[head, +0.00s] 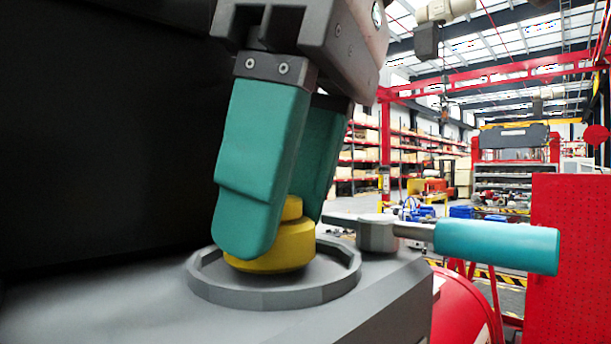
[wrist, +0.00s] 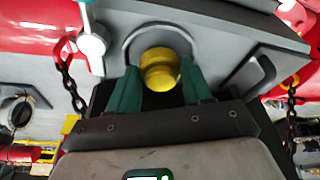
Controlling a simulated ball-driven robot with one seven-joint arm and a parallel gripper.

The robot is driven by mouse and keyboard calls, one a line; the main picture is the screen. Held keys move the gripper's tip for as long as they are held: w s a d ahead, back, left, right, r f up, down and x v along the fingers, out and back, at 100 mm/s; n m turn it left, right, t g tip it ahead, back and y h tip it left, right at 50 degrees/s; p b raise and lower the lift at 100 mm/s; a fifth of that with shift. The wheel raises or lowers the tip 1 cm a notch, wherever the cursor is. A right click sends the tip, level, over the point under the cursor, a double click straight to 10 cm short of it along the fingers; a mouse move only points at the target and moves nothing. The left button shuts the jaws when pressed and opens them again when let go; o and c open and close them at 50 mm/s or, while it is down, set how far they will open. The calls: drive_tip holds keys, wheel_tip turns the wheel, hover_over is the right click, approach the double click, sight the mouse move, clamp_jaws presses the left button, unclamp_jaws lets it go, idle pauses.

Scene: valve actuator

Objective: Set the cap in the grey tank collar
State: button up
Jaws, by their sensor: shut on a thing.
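The yellow cap (head: 275,249) is round with a smaller knob on top. My gripper (head: 280,235) has two green fingers shut on the cap, with the near finger covering its left part. The grey tank collar (head: 275,290) is a raised ring on the grey tank top. In the head view the cap is upright within the ring's outline, its lower edge at about rim height. Whether its underside touches the floor of the collar is hidden. In the wrist view, the cap (wrist: 160,68) sits between the fingertips (wrist: 160,80), with the collar (wrist: 130,42) curving around its far side.
A valve lever with a teal handle (head: 497,245) sticks out to the right, close beside the collar. A red perforated panel (head: 570,260) stands at the far right. Chains (wrist: 70,78) and a grey handle (wrist: 262,75) show in the wrist view.

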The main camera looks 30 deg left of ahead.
drive_tip(key=shift+f, duration=0.3)
drive_tip(key=o, duration=1.2)
drive_tip(key=shift+c, duration=0.2)
drive_tip(key=v, duration=0.7)
drive_tip(key=shift+r, duration=0.25)
drive_tip(key=shift+w+d, duration=0.1)
